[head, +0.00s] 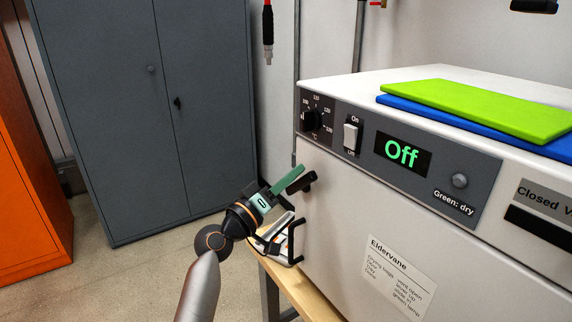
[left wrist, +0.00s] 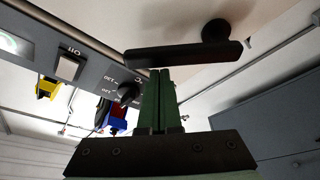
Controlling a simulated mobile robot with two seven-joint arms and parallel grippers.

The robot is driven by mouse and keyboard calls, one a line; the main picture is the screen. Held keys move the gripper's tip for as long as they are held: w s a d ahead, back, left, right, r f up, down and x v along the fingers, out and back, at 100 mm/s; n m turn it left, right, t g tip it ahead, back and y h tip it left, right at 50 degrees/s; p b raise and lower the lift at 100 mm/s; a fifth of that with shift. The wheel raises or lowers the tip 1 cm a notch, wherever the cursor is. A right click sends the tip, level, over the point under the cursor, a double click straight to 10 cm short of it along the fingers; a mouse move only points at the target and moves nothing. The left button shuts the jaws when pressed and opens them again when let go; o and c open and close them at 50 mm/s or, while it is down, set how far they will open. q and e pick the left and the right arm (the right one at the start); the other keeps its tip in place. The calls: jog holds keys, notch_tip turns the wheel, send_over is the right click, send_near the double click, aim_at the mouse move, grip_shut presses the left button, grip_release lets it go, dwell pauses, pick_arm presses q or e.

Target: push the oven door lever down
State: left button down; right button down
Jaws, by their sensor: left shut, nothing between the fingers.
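The black oven door lever (head: 308,182) sits on the front of the white oven (head: 340,215), below the temperature knob. In the left wrist view the lever (left wrist: 185,54) is a dark bar lying across the picture, with its round pivot at the right end. My left gripper (head: 300,171) is shut and empty, its green fingers right beside the lever. In the left wrist view the fingertips (left wrist: 159,72) reach the edge of the bar. I cannot tell whether they touch it. My right gripper is not in view.
The panel has a temperature knob (head: 311,119), a rocker switch (head: 351,136) and a display (head: 402,151) reading Off. Green and blue boards (head: 480,106) lie on top. A grey cabinet (head: 140,110) stands behind.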

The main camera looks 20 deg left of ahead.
aim_at(305, 186)
pick_arm(q)
jog(key=shift+f, duration=0.1)
dwell(0.3)
